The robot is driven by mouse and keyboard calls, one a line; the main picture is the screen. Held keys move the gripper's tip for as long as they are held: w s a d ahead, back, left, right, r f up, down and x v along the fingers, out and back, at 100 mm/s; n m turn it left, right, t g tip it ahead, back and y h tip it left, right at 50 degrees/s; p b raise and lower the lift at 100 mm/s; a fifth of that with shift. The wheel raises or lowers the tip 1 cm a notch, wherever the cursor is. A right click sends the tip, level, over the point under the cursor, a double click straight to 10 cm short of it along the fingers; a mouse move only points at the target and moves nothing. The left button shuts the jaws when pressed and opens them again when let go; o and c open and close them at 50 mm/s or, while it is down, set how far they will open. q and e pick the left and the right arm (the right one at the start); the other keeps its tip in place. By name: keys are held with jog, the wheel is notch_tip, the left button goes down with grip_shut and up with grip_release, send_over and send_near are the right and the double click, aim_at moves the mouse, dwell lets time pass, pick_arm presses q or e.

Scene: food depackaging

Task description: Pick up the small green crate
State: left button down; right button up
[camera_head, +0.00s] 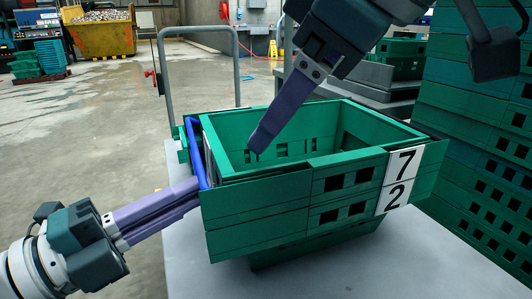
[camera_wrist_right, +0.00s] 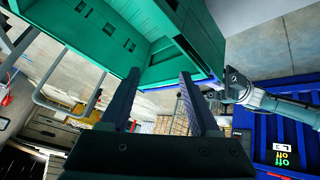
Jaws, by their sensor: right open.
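A green crate (camera_head: 255,217) with a blue left edge and white "7" and "2" labels is above the grey platform, slightly tilted. Its front has two bands, and I cannot tell whether these are one crate or two nested. It also shows at the top of the right wrist view (camera_wrist_right: 160,62). My left gripper (camera_head: 192,194) meets the crate's blue left edge; its fingertips are hidden there, so its grip is unclear. My right gripper (camera_head: 256,146) points down over the crate's opening in the head view. Its fingers are apart, with nothing between them (camera_wrist_right: 157,85).
A tall stack of green crates (camera_head: 480,160) stands close on the right. A grey cart rail (camera_head: 238,65) rises behind the crate. A yellow bin (camera_head: 105,38) is far back left. A blue container (camera_wrist_right: 280,130) is at right in the wrist view.

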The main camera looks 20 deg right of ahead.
aim_at(347, 154)
jog(key=s+d+r+n+g+h, duration=0.2)
jog(key=d+r+n+g+h, duration=0.1)
jog(key=d+r+n+g, duration=0.5)
jog(key=shift+n+t, duration=0.5)
jog(key=shift+t, duration=0.2)
jog(key=f, duration=0.5)
jog(key=a+f, duration=0.1)
jog(key=f, duration=0.1)
jog(key=shift+w+a+f, duration=0.1)
jog(key=shift+f, duration=0.1)
jog(key=f, duration=0.5)
jog(key=shift+w+a+f, duration=0.1)
jog(key=shift+w+f, duration=0.1)
jog(key=shift+f, duration=0.15)
grip_shut()
